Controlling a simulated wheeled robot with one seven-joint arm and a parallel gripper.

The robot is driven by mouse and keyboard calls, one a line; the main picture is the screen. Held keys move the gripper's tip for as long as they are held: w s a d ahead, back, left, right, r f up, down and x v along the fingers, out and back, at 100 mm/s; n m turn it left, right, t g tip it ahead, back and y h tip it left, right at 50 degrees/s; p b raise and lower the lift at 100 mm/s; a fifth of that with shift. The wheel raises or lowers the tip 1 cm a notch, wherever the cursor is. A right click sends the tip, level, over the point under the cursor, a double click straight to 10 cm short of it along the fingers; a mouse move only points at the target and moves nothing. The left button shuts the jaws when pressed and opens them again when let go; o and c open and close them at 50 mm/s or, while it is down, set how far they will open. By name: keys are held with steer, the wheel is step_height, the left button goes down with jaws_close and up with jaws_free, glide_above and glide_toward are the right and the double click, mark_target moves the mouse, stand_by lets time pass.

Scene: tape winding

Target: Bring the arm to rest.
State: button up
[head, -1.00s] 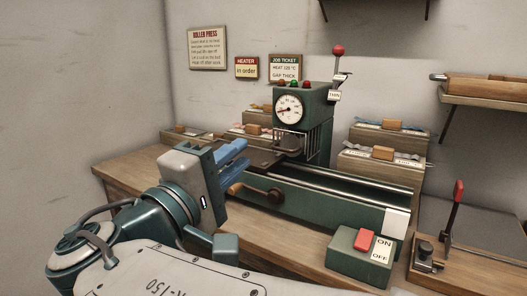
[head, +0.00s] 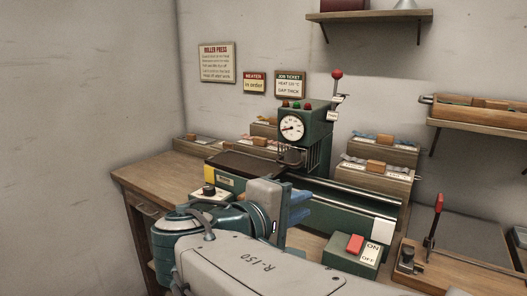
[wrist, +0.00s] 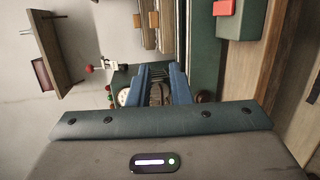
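My gripper (head: 297,206) is in front of the roller press, its two blue fingers pointing right in the head view. In the wrist view the fingers (wrist: 160,68) stand apart with a gap between them, and nothing shows in the gap. The green roller press (head: 303,150) stands on the bench (head: 150,178) behind the gripper. My arm hides part of its front. In the wrist view the press's grille shows beyond the fingers. I cannot tell the exact distance from gripper to press, but no contact shows.
An ON/OFF box with a red button (head: 354,244) sits at the bench front, right of the gripper. A red-handled lever (head: 438,205) stands farther right. Wooden boxes (head: 372,180) stand behind the press. Shelves (head: 370,16) hang on the wall. The left bench end is mostly clear.

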steer(key=s+d+m+g+y+p, duration=0.8)
steer(key=d+m+y+p, duration=0.1)
steer(key=p, duration=1.2)
steer(key=shift+s+d+f+m+g+y, duration=0.2)
steer(key=shift+s+m+g+y, duration=0.15)
steer(key=shift+m+y, duration=0.45)
